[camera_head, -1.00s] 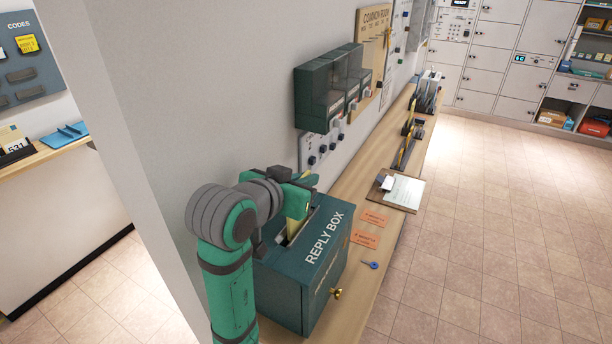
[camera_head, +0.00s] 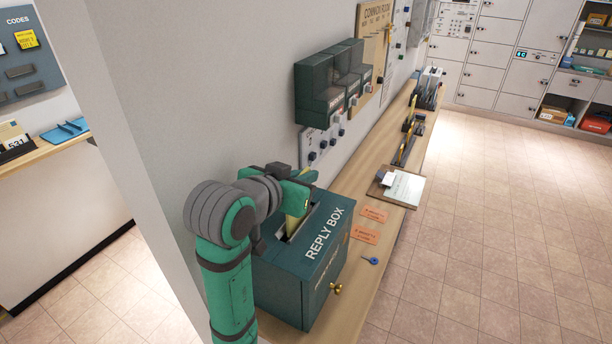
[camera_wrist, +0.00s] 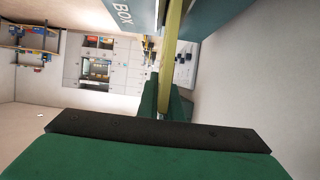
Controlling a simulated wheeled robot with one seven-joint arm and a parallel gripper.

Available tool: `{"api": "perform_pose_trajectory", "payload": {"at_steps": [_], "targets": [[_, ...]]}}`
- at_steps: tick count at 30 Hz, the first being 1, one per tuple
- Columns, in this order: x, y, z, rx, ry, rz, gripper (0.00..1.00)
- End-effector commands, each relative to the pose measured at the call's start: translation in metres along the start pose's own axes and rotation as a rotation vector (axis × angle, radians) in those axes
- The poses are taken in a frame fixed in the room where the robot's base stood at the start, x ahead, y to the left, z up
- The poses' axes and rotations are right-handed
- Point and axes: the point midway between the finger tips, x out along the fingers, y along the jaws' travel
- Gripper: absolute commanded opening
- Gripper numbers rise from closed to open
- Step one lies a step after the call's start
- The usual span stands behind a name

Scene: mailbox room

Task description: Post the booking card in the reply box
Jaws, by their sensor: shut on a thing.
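The teal reply box (camera_head: 318,262) stands on the wooden counter, its lettered top facing up with a dark slot (camera_head: 284,238) near its wall-side edge. My gripper (camera_head: 298,196) is over the slot, shut on the yellowish booking card (camera_head: 292,224). The card hangs down, slightly tilted, with its lower end at the slot; how deep it sits inside is hidden. In the wrist view the card (camera_wrist: 171,48) shows nearly edge-on between the fingers, beside the box (camera_wrist: 122,14).
Orange slips (camera_head: 366,236), a blue key (camera_head: 371,260) and a clipboard (camera_head: 400,188) lie on the counter (camera_head: 385,270) right of the box. Dark green wall boxes (camera_head: 325,90) hang behind. The tiled floor at right is clear.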

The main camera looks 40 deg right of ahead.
Motion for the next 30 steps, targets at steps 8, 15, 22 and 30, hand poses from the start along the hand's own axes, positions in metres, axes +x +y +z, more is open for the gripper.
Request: {"api": "perform_pose_trajectory", "payload": {"at_steps": [8, 15, 22, 30], "targets": [[0.000, 0.000, 0.000, 0.000, 0.000, 0.000, 0.00], [0.000, 0.000, 0.000, 0.000, 0.000, 0.000, 0.00], [0.004, 0.000, 0.008, 0.000, 0.000, 0.001, 0.00], [0.008, 0.000, 0.019, -0.001, -0.001, 0.001, 0.00]]}}
